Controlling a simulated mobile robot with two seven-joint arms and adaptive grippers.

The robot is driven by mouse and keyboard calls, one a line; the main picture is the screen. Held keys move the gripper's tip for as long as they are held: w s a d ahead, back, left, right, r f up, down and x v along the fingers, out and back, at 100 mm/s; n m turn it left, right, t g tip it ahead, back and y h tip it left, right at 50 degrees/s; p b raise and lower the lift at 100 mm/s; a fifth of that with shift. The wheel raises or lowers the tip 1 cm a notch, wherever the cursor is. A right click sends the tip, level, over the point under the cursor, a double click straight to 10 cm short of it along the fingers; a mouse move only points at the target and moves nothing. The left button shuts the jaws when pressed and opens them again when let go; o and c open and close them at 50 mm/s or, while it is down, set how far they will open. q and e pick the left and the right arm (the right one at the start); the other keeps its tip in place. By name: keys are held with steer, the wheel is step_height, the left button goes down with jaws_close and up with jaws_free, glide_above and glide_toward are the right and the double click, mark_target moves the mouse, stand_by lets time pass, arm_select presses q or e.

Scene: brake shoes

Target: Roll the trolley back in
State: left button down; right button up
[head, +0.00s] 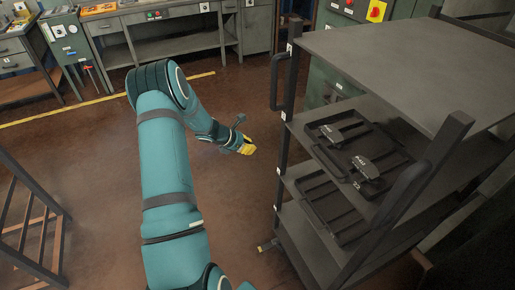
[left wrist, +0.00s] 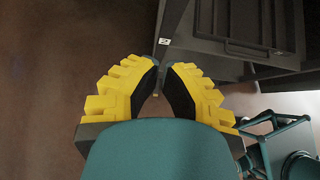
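The trolley (head: 400,57) is a dark grey shelved cart on the right in the head view. It has upright posts, a vertical handle (head: 275,82) on its left side and two black trays on its shelves. My left gripper (head: 247,148), with yellow fingers, is left of the trolley and below its handle, apart from the handle. In the left wrist view its fingertips (left wrist: 161,63) are close together with a narrow gap. I see nothing held, but cannot tell whether it is fully shut. Part of the trolley (left wrist: 235,62) shows beyond it. My right gripper is not in view.
Brake parts (head: 365,168) lie on the upper tray. A workbench (head: 165,40) and cabinets stand along the back, behind a yellow floor line (head: 110,98). A dark frame (head: 30,220) stands at lower left. The brown floor (head: 95,150) between is clear.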

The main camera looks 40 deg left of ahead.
arm_select(q)
steer(key=w+d+r+b+x, duration=0.1)
steer(key=r+x, duration=0.1)
steer(key=x, duration=0.9)
steer(key=shift+w+f+b, duration=0.2)
steer(key=shift+w+b, duration=0.1)
steer(key=shift+w, duration=0.15)
